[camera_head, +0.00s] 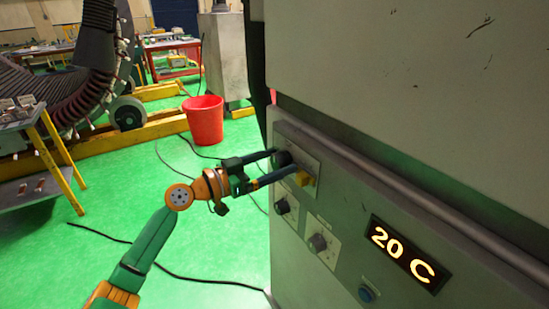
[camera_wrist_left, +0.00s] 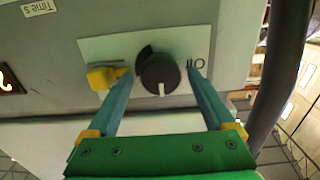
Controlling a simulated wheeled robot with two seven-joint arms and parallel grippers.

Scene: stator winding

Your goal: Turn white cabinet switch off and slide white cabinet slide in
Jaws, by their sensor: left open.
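The pale cabinet (camera_head: 400,70) fills the right of the head view. Its black round switch (camera_head: 283,159) sits on a light plate near the panel's left end. In the left wrist view the switch (camera_wrist_left: 160,74) has a white mark pointing down in the picture, with lettering to its right. My left gripper (camera_head: 293,162) is open, its two fingers on either side of the switch. Contact cannot be told. A yellow piece (camera_wrist_left: 105,76) sits beside the left finger in the wrist view. I cannot make out which part is the slide. My right gripper is not in view.
A red bucket (camera_head: 204,121) and black cables lie on the green floor. Floor left of the cabinet is mostly open.

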